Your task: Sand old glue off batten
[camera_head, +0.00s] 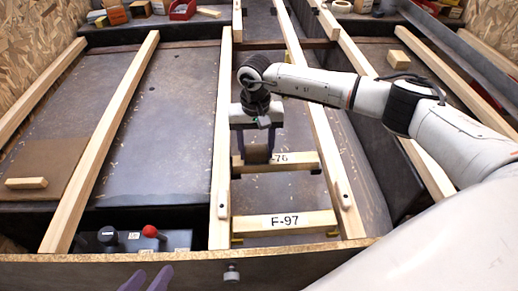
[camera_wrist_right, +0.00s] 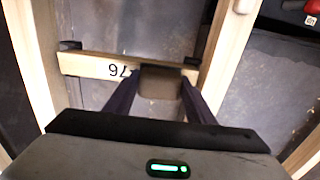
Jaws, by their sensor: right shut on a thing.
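A short wooden batten with a label ending in 76 (camera_head: 300,161) lies crosswise between two long rails. It also shows in the right wrist view (camera_wrist_right: 85,65). My right gripper (camera_head: 257,150) is shut on a brown block (camera_head: 257,155), likely a sanding block, which covers part of the label. In the right wrist view the block (camera_wrist_right: 160,83) sits between the dark fingers, over the batten. I cannot tell whether it touches the wood. A nearer batten marked F-97 (camera_head: 285,222) lies parallel. My left gripper (camera_head: 147,281) shows only two purple fingertips, apart and empty. Old glue is not discernible.
Long wooden rails (camera_head: 219,150) run front to back beside the battens. A black box with a red knob (camera_head: 149,231) stands at front left. A wood front edge (camera_head: 180,264) crosses below. A small wood piece (camera_head: 26,183) lies far left.

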